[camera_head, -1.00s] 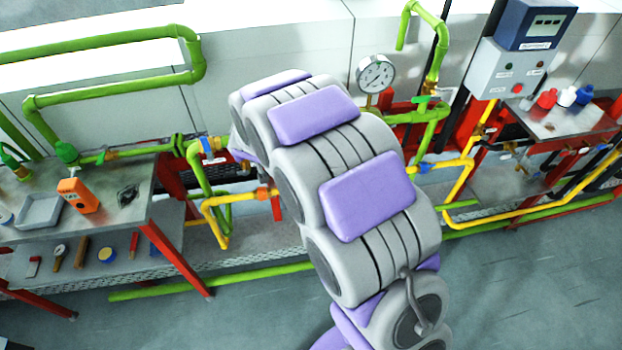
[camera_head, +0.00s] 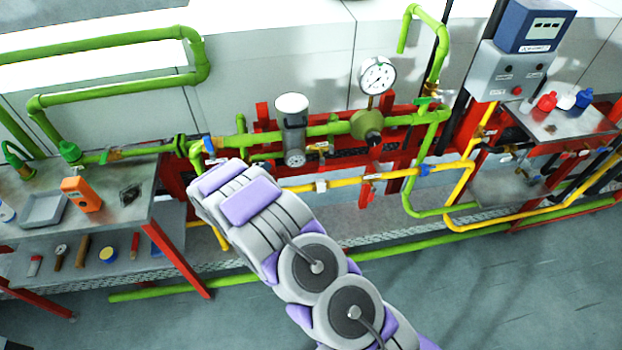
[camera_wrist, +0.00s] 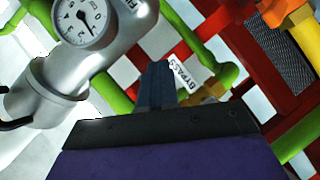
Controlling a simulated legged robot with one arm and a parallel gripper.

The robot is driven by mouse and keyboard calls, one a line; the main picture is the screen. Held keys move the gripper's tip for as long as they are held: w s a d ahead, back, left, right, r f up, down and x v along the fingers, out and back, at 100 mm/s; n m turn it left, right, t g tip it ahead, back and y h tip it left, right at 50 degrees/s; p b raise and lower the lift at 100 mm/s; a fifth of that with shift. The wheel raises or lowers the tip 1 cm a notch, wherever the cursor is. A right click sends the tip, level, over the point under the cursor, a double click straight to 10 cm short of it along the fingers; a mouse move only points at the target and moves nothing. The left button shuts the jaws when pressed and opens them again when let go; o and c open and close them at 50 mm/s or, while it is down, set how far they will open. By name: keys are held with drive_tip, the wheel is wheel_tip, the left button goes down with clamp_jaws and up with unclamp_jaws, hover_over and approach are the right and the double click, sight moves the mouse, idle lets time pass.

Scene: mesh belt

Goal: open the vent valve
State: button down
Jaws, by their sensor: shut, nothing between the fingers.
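No readable label in either view marks the vent valve, so I cannot tell which valve it is. My gripper (camera_wrist: 157,72) is shut and empty, its dark fingertips pointing towards a white "BYPASS" label (camera_wrist: 178,73) beside a green pipe and a brass-coloured fitting (camera_wrist: 208,93). Whether they touch cannot be told. In the head view my gripper is hidden behind my arm. Valves in the head view include a blue-handled one (camera_head: 209,145) just above my arm's far end, a red-handled one (camera_head: 367,194) on the yellow pipe, and a green-handled one (camera_head: 427,100) at right.
A silver filter housing (camera_head: 294,135) with a dial stands close to my gripper, filling the left of the wrist view (camera_wrist: 50,90). A pressure gauge (camera_head: 377,76) and green regulator (camera_head: 366,125) are farther right. Benches (camera_head: 135,205) with tools stand left.

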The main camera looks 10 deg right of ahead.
drive_tip(key=s+d+f+n+h, duration=0.2)
drive_tip(key=s+d+f+h, duration=0.2)
drive_tip(key=s+f+h, duration=0.2)
drive_tip(key=shift+s+f, duration=0.4)
drive_tip(key=shift+s, duration=0.7)
drive_tip(key=shift+w+d, duration=0.1)
drive_tip(key=shift+d, duration=0.05)
drive_tip(key=b, duration=0.3)
approach(322, 166)
drive_tip(key=w+d+f, duration=0.3)
drive_tip(key=w, duration=0.2)
drive_tip(key=shift+w+f, duration=0.35)
drive_tip(key=shift+w, duration=0.05)
